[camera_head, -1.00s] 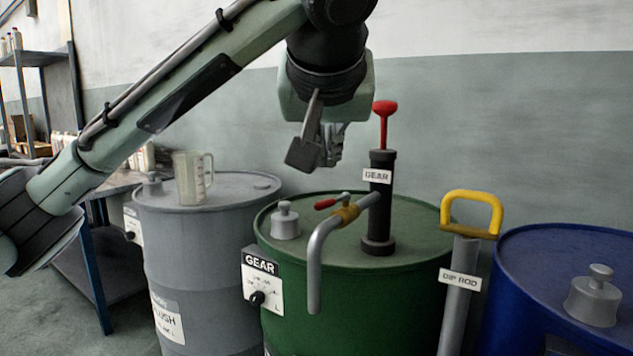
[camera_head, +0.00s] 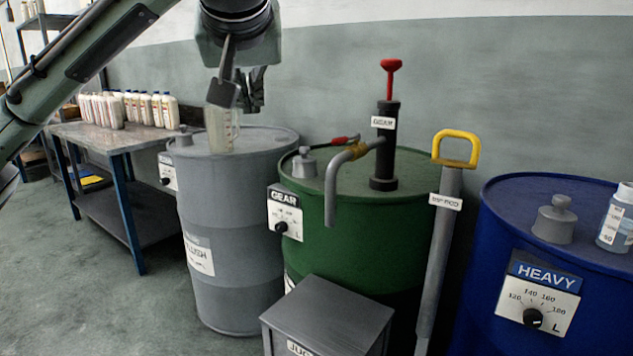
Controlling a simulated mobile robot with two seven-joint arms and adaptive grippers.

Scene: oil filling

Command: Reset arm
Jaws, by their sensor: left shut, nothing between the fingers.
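My left gripper (camera_head: 240,97) hangs at the upper left in the head view, fingers pointing down and shut, with nothing seen between them. It shows in front of the clear measuring jug (camera_head: 221,138), which stands upright on the grey FLUSH drum (camera_head: 240,195). The gripper hides part of the jug's top; whether they touch is not clear. My right gripper is out of view.
The green GEAR drum (camera_head: 345,240) carries a pump with a red handle (camera_head: 390,75). A yellow-handled dip rod (camera_head: 456,150) stands beside it, left of the blue HEAVY drum (camera_head: 480,290). A grey box (camera_head: 330,315) stands in front. A bench (camera_head: 95,138) holds several bottles (camera_head: 130,108).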

